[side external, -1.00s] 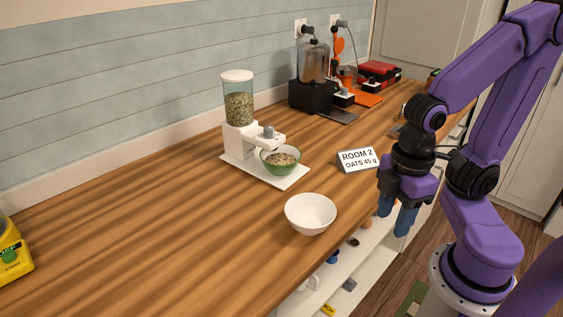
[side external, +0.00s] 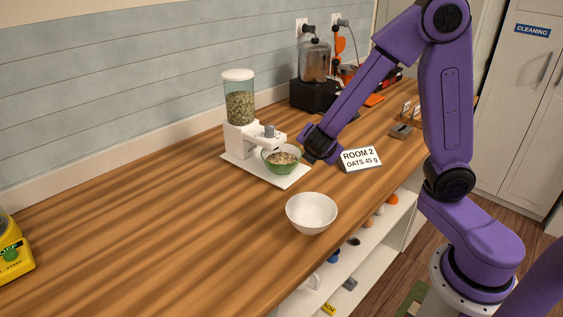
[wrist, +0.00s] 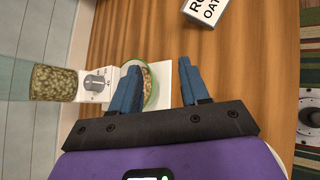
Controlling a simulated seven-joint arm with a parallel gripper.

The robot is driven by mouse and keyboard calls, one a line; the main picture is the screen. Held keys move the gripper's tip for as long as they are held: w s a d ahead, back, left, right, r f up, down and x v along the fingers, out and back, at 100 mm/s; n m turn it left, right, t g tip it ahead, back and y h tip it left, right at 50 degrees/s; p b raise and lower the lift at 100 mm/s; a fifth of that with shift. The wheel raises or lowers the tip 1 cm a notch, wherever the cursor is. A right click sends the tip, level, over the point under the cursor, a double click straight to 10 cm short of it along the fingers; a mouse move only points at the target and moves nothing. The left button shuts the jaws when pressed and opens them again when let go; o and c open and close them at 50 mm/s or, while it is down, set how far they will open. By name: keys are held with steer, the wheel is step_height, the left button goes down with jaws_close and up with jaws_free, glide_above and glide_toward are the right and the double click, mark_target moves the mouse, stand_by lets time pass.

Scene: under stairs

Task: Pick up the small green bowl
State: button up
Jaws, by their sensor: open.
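The small green bowl (side external: 281,159) holds oats and stands on the white base plate of the dispenser, under its spout. In the wrist view the green bowl (wrist: 151,88) lies ahead of my gripper, its left part hidden behind the left finger. My gripper (wrist: 160,82) is open and empty, with two blue fingers apart. In the side view my purple wrist is just right of the bowl and the dispenser; the fingers are hidden there. I cannot tell the exact gap between fingers and bowl.
The oats dispenser (side external: 239,114) rises behind the bowl. A white bowl (side external: 311,212) stands in front, near the counter edge. A sign reading "ROOM 2 OATS 45 g" (side external: 361,159) stands close to the right. The left of the wooden counter (side external: 150,215) is mostly clear.

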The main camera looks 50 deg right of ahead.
mark_target(300, 157)
steer(key=shift+w+d+f+n+t+h, duration=0.2)
steer(key=shift+w+f+n+t, duration=0.35)
steer(key=shift+w+f, duration=0.5)
steer(key=shift+w+d+f+n+t+h, duration=0.1)
steer(key=shift+w+f+n+t+h, duration=0.15)
steer(key=shift+w+f+n, duration=0.75)
steer(key=shift+w+d+f+n+t+h, duration=0.2)
steer(key=shift+w+f+t, duration=0.35)
steer(key=shift+w, duration=0.9)
step_height(300, 157, down, 2)
steer(key=shift+a+f, duration=0.1)
steer(key=shift+x, duration=1.1)
steer(key=shift+w+d, duration=0.3)
jaws_close()
